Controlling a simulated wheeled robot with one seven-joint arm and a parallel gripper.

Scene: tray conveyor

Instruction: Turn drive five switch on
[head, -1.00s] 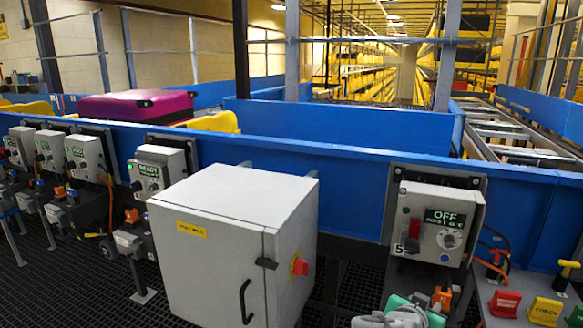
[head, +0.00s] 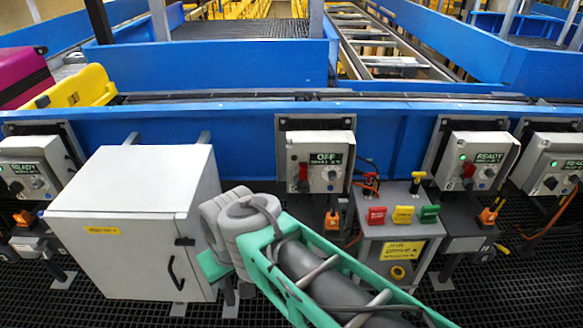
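The drive five box (head: 320,150) is a grey control box on the blue conveyor side, right of the large cabinet. Its display reads OFF. Its red switch handle (head: 303,176) is on the left of the front face, and a round knob (head: 329,174) is on the right. My gripper does not show, and nothing of mine visibly touches the switch.
A large grey cabinet (head: 130,225) with a black handle stands left of the box. A pedestal (head: 400,240) with red, yellow and green tags stands to the right. Further right are boxes (head: 478,160) reading READY. Dark grating covers the floor.

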